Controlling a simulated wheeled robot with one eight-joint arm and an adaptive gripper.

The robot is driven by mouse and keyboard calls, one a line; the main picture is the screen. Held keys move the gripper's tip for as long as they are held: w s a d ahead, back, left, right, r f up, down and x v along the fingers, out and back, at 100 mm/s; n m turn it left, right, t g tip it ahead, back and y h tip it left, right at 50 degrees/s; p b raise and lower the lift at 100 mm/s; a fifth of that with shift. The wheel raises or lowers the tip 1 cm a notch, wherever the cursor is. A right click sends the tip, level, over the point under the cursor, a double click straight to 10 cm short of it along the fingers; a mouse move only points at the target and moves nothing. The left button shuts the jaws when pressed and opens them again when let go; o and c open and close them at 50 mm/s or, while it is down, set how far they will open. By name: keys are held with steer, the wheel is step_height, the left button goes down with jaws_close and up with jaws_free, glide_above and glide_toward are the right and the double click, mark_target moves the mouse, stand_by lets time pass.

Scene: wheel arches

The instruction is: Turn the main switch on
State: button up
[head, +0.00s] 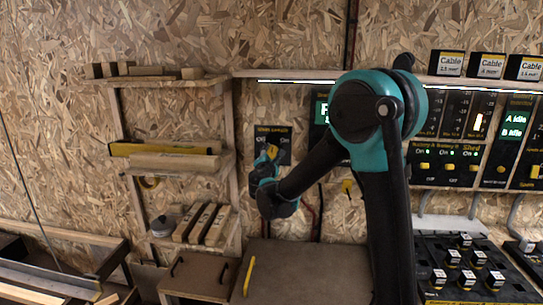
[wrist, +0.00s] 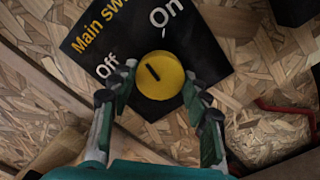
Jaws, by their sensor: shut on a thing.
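The main switch is a black panel (head: 286,155) on the wood-chip wall with a round yellow knob (wrist: 168,82). In the wrist view the panel (wrist: 200,40) appears tilted, with the words Off at left and On at upper right. The knob's black mark slants up and left, between the two words. My gripper (wrist: 158,88) has its two fingers on either side of the knob and is shut on it. In the head view my gripper (head: 270,158) reaches to the panel and covers its lower part.
Wooden shelves (head: 180,160) with boards stand left of the switch. A brown worktop (head: 310,272) lies below it. Right of my arm are breaker panels (head: 448,165) and cable boxes (head: 487,65). A red cable (wrist: 285,108) shows near my gripper in the wrist view.

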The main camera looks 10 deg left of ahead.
steer(key=m, duration=0.3)
steer(key=shift+m, duration=2.1)
steer(key=o, duration=1.2)
steer(key=shift+c, duration=0.2)
steer(key=shift+s, duration=0.15)
steer(key=s, duration=1.1)
steer(key=shift+s+a, duration=0.2)
steer(key=shift+s, duration=0.15)
steer(key=shift+d, duration=0.1)
